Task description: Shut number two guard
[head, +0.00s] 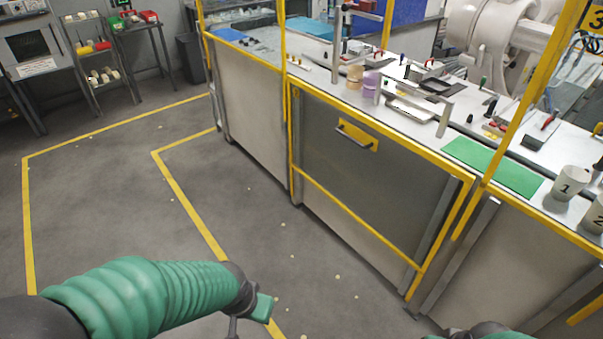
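A guard panel with a yellow frame and a dark see-through sheet (325,179) sits low on the front of the long bench. A bar handle on a yellow plate (357,138) is near its top. The space above it, between the yellow posts, is open. No number is readable on this panel. My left arm comes in from the lower left, and its gripper (256,310) is low over the floor, well apart from the panel. Its fingers are partly cut off by the bottom edge. Only a bit of my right arm shows at the bottom right; its gripper is out of view.
A yellow "3" sign (595,17) is at the upper right. Cups marked 1 (566,184) and 2 (597,213), a green mat (492,166) and small tools are on the bench. A white robot arm (492,35) stands behind. The floor (120,195) in front is clear, with yellow lines.

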